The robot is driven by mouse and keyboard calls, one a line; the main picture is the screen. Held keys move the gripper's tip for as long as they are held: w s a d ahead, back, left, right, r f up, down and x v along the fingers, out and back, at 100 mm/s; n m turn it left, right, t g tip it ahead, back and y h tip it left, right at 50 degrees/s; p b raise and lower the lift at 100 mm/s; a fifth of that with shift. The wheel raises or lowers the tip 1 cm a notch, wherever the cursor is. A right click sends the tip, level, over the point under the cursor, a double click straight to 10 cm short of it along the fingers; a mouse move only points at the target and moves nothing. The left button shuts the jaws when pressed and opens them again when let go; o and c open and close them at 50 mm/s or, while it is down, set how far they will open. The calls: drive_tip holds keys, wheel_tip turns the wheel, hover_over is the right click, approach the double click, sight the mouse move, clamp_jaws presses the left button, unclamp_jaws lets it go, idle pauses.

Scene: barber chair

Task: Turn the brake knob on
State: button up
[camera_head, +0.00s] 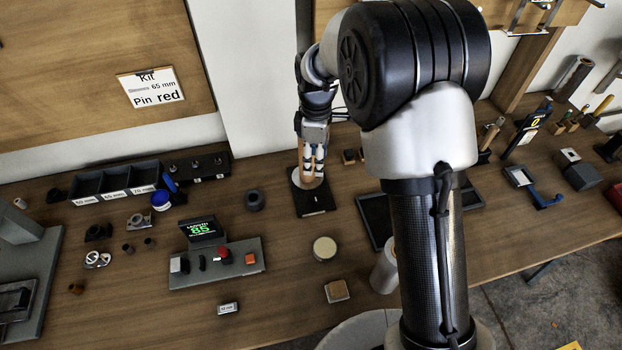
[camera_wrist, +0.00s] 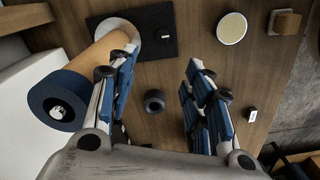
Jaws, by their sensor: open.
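No part is labelled as the brake knob, and I cannot tell which one it is. A grey control panel (camera_head: 180,277) lies on the bench with a red knob (camera_head: 224,254), an orange button (camera_head: 250,259) and dark switches. Its green display (camera_head: 203,229) reads 85. My gripper (camera_head: 312,165) points down over the bench behind the panel. In the wrist view my gripper (camera_wrist: 160,62) is open with nothing between its fingers. Its left finger overlaps the edge of a tan cylinder (camera_wrist: 95,58) with a blue top (camera_wrist: 50,90). The panel is not visible in the wrist view.
A black plate (camera_head: 316,205) lies under the cylinder. A dark ring (camera_head: 254,199), a round pale disc (camera_head: 324,247) and a tan block (camera_head: 337,291) lie nearby. Labelled bins (camera_head: 115,180) stand at the left.

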sight(315, 197)
wheel_tip(315, 197, down, 17)
drive_tip(key=b, duration=0.4)
drive_tip(key=shift+s+r, duration=0.15)
drive_tip(key=shift+r, duration=0.05)
drive_tip(key=shift+d, duration=0.1)
drive_tip(key=c, duration=1.1)
